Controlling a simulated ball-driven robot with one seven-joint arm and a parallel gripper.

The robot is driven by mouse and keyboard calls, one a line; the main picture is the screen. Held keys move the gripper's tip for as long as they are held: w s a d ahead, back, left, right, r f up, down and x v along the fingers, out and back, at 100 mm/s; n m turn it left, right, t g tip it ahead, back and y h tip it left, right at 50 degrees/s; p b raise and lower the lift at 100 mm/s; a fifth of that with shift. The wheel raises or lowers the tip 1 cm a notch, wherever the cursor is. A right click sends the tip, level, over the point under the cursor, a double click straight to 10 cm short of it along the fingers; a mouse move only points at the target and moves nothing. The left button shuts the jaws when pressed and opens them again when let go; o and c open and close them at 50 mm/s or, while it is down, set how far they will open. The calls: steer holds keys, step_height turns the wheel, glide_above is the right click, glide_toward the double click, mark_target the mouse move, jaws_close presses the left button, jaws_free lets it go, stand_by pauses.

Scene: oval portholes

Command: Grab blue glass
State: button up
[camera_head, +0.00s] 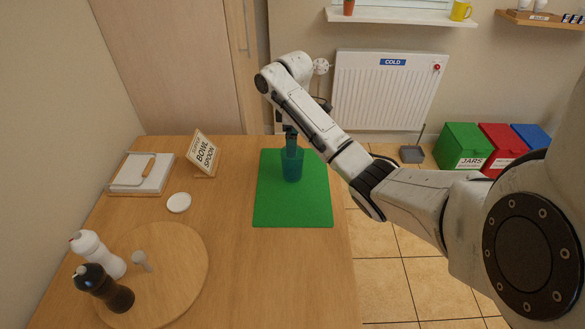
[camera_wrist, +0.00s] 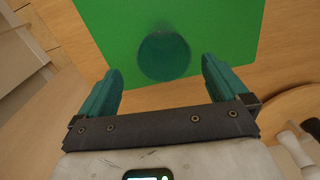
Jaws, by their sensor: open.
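The blue glass (camera_head: 292,170) stands upright on the green mat (camera_head: 290,210) on the wooden table. In the wrist view the glass (camera_wrist: 164,57) shows as a dark teal round shape, centred between the fingertips and slightly beyond them. My gripper (camera_head: 291,145) points down at the glass, and its teal fingers overlap the glass's upper part in the head view. In the wrist view my gripper (camera_wrist: 160,67) is open, with one finger on each side and visible gaps to the glass. I cannot tell how far the fingertips are above the rim.
A sign (camera_head: 204,153) reading bowl and spoon stands left of the mat. A small white dish (camera_head: 179,202) lies nearby. A round wooden board (camera_head: 175,265) at front left holds a white mill (camera_head: 97,252) and a dark mill (camera_head: 103,287). The mat around the glass is clear.

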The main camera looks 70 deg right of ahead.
mark_target(292, 163)
steer(key=f, duration=1)
steer(key=shift+a, duration=0.25)
steer(key=c, duration=1.1)
